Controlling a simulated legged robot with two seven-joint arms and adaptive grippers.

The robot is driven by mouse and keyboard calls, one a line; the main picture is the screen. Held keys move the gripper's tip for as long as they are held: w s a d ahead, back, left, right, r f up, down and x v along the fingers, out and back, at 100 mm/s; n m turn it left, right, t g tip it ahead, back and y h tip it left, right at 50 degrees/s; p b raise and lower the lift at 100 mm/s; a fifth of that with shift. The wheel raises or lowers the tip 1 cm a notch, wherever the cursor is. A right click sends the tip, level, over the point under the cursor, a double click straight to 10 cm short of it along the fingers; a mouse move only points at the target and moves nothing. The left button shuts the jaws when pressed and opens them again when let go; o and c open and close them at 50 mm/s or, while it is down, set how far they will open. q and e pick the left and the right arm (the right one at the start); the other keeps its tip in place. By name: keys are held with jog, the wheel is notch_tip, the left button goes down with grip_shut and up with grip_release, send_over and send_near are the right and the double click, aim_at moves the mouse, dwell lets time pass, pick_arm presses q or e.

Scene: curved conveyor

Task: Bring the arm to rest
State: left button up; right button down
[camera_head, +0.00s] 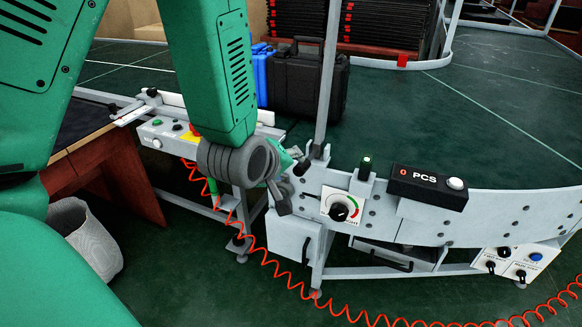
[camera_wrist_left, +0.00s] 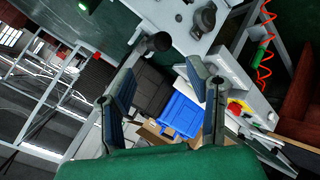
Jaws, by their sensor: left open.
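My left arm comes in from the left in the head view, with its green forearm reaching down to a dark grey wrist. My left gripper (camera_head: 288,168) is just past that wrist, beside the left end of the curved conveyor (camera_head: 490,204). It is partly hidden by the wrist in this view. In the left wrist view my left gripper (camera_wrist_left: 161,70) shows two fingers spread apart with nothing between them. I cannot tell whether it touches the conveyor frame. My right gripper is in neither view.
The conveyor carries a dial (camera_head: 343,207) and a black PCS counter box (camera_head: 427,187). A grey control panel (camera_head: 165,138) stands behind the wrist. A black case (camera_head: 306,85) and a white bin (camera_head: 84,240) are on the floor. A red coiled cable (camera_head: 385,320) crosses the front.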

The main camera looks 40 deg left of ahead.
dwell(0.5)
pick_arm(q)
jog(key=s+d+f+m+g+h, duration=0.1)
jog(key=s+d+f+m+g, duration=0.1)
jog(key=s+f+m+g, duration=0.2)
jog(key=s+d+f+m+g+h, duration=0.1)
jog(key=s+d+f+m+g, duration=0.2)
jog(key=s+f+m, duration=0.7)
jog(key=s+f+g, duration=0.2)
jog(key=s+f, duration=0.8)
jog(key=f, duration=0.2)
jog(key=shift+s+f, duration=0.25)
jog(key=shift+f, duration=0.15)
jog(key=shift+w, duration=0.15)
